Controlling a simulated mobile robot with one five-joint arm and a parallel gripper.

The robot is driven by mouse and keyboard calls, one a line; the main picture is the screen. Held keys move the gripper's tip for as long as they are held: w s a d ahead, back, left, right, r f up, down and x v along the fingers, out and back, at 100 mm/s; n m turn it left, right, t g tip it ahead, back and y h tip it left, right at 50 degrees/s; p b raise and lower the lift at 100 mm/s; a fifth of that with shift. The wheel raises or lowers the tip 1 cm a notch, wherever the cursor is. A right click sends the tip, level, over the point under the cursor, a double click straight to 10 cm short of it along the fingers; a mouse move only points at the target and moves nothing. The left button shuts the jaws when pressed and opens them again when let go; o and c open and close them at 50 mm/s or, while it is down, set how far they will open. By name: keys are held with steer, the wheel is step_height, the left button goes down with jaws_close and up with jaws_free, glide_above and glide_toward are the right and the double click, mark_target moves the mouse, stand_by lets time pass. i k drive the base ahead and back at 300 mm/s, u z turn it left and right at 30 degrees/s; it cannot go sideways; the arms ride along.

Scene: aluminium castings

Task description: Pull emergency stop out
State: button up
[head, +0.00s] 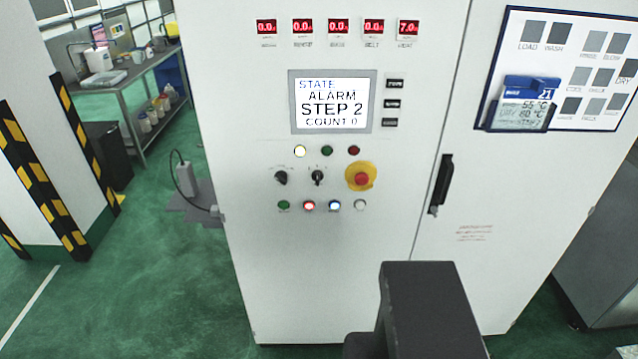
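The emergency stop (361,179) is a red mushroom button on a round yellow collar, on the front of a white control cabinet (270,250). It sits right of two black rotary knobs and below a red lamp. From this angle I cannot tell whether it is pressed in or out. The cabinet screen (331,103) reads STATE ALARM, STEP 2, COUNT 0. A dark block at the bottom of the view, below and right of the button, looks like part of my own arm. My gripper's fingers do not show.
A black door handle (441,185) stands out right of the button. Small lit buttons (308,205) lie below it. A display panel (560,70) hangs on the right door. A grey bench (130,85) and striped posts (45,180) stand left.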

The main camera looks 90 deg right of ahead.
mark_target(362, 178)
steer(key=u, duration=0.4)
steer(key=i, duration=1.3)
steer(key=z, duration=1.8)
steer(key=k, duration=0.2)
steer(key=z, duration=2.7)
steer(key=k, duration=0.65)
steer(key=u, duration=0.3)
steer(key=i, duration=1.15)
steer(key=z, duration=0.2)
